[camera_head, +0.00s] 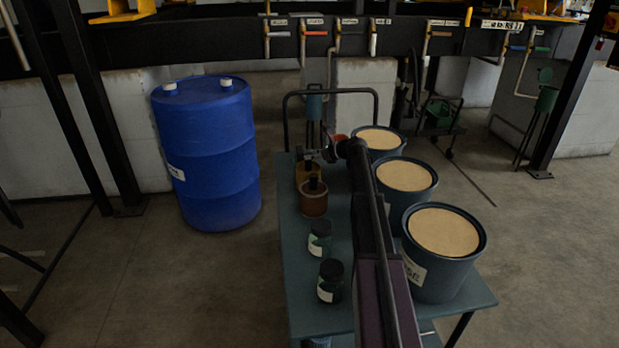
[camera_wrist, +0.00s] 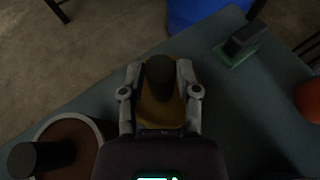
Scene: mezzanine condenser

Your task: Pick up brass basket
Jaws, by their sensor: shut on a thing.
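The brass basket (camera_wrist: 164,112), a yellow-brown piece with a dark upright handle or knob, is between the two fingers of my gripper (camera_wrist: 160,72) in the wrist view. The fingers are shut on it, one along each side. In the head view the basket (camera_head: 301,174) is at the far left of the green cart, and my gripper (camera_head: 309,157) is at its top. I cannot tell whether the basket still touches the cart top.
A brown round pot (camera_head: 314,203) with a dark knob stands close in front of the basket. Two dark jars (camera_head: 320,238) are nearer on the cart (camera_head: 300,290). Several sand-filled buckets (camera_head: 443,262) line its right side. A blue drum (camera_head: 207,150) stands left on the floor.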

